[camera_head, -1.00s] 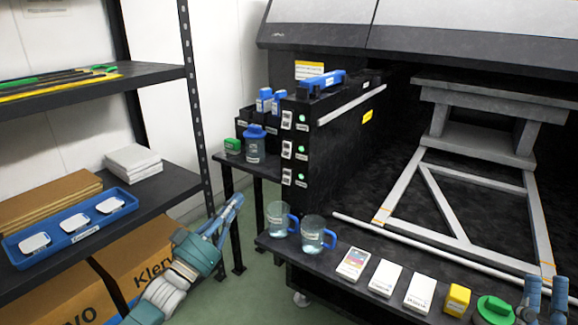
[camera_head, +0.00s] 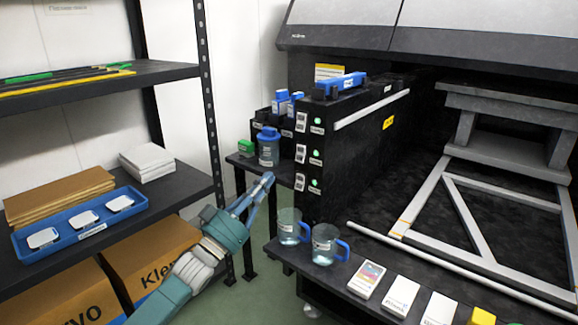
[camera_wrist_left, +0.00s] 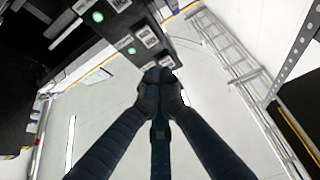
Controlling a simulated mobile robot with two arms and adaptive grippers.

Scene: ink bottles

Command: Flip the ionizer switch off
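The black cabinet (camera_head: 345,150) has three front panels in a column, each with a white switch plate, a green light and a small label. The top plate (camera_head: 301,122), middle plate (camera_head: 300,153) and bottom plate (camera_head: 299,182) show in the head view. I cannot read which is the ionizer switch, nor tell the switch positions. My left gripper (camera_head: 266,180) is shut and empty, just left of the bottom plate in the picture and apart from it. In the left wrist view its fingertips (camera_wrist_left: 160,75) meet below the panels with green lights (camera_wrist_left: 131,50). My right gripper is out of view.
Two blue-handled beakers (camera_head: 290,229) (camera_head: 325,246) stand at the bench edge, close right. A rack with a blue tray (camera_head: 60,247) stands left.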

